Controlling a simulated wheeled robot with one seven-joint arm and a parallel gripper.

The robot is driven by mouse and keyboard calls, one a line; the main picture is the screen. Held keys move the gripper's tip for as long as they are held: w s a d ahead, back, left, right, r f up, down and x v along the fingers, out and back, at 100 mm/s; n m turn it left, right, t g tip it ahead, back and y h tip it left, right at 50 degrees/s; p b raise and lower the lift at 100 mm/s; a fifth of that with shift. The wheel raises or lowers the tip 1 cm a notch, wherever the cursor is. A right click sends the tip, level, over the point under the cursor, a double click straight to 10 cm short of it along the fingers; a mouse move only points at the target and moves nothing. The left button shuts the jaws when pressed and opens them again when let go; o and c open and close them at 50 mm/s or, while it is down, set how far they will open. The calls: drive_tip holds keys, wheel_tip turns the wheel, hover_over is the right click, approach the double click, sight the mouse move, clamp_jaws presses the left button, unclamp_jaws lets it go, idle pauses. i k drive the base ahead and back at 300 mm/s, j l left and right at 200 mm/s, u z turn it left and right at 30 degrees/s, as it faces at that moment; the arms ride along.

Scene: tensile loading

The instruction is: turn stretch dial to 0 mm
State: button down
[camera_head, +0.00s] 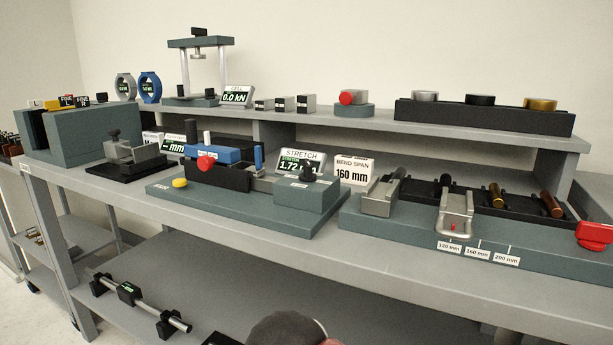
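The stretch dial appears to be the small black knob (308,173) on top of the grey-green block (303,196) at the right end of the stretch fixture. The stretch display (301,161) stands just behind it and reads about 1.72; the knob partly covers its unit. The fixture's base plate (240,214) lies on the bench and carries a yellow button (180,183), a red knob (206,162) and a blue block (213,153). A dark rounded shape at the bottom edge looks like part of my arm. My gripper's fingers do not show.
The "BEND SPAN 160 mm" sign (353,171) stands close right of the dial. The bend fixture (457,219) is farther right, with a red part (594,235). A raised shelf (350,120) runs behind. The bench front edge (250,236) is clear.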

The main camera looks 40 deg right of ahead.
sight(308, 175)
drive_tip(key=j+z, duration=0.15)
drive_tip(key=z, duration=0.3)
drive_tip(key=k+z, duration=0.15)
drive_tip(key=z, duration=0.35)
drive_tip(key=k+j+z, duration=0.1)
drive_tip(key=z, duration=0.35)
drive_tip(key=k+l, duration=0.2)
drive_tip(key=k, duration=0.05)
